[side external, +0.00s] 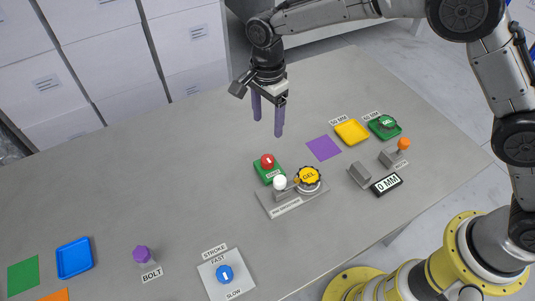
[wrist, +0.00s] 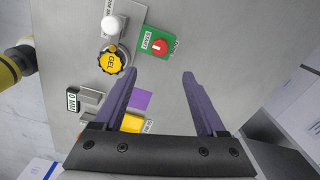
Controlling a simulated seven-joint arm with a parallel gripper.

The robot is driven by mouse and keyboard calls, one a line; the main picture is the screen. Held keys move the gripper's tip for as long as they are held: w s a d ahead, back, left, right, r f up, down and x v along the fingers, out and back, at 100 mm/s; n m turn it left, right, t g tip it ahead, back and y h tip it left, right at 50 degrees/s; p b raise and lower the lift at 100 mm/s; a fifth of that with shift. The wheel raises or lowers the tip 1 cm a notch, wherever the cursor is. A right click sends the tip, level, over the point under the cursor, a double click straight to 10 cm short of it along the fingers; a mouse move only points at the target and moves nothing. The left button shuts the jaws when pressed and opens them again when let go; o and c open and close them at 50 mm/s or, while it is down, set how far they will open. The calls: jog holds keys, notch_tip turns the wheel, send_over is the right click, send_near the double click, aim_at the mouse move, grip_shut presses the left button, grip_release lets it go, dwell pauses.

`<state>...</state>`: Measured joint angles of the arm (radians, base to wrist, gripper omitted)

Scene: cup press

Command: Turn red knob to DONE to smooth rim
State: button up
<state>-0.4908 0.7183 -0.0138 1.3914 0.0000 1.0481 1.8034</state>
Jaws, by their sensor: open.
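The red knob (side external: 267,161) sits on a green plate (side external: 262,176) near the table's middle. A white pointer mark shows on its top. In the wrist view the red knob (wrist: 159,47) lies just beyond the fingertips, and its plate carries a START label and another label at the edge. My gripper (side external: 268,127) is open and empty, its purple fingers pointing down above the table, behind the knob. The wrist view shows the two fingers (wrist: 160,75) spread apart, touching nothing. Beside the knob stands a grey unit (side external: 290,205) with a white ball lever (side external: 280,183) and a yellow GEL cap (side external: 308,176).
A purple square (side external: 323,148), yellow tray (side external: 351,132) and green tray (side external: 397,131) lie to the right. A 0 MM display (side external: 387,184) and orange-topped switch (side external: 403,144) stand nearby. A blue stroke dial (side external: 225,274) and purple bolt (side external: 142,253) are front left. The back left table is clear.

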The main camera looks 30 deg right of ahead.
aim_at(267, 158)
notch_tip(267, 158, down, 14)
jog(key=shift+r, duration=0.2)
dwell(0.4)
grip_shut()
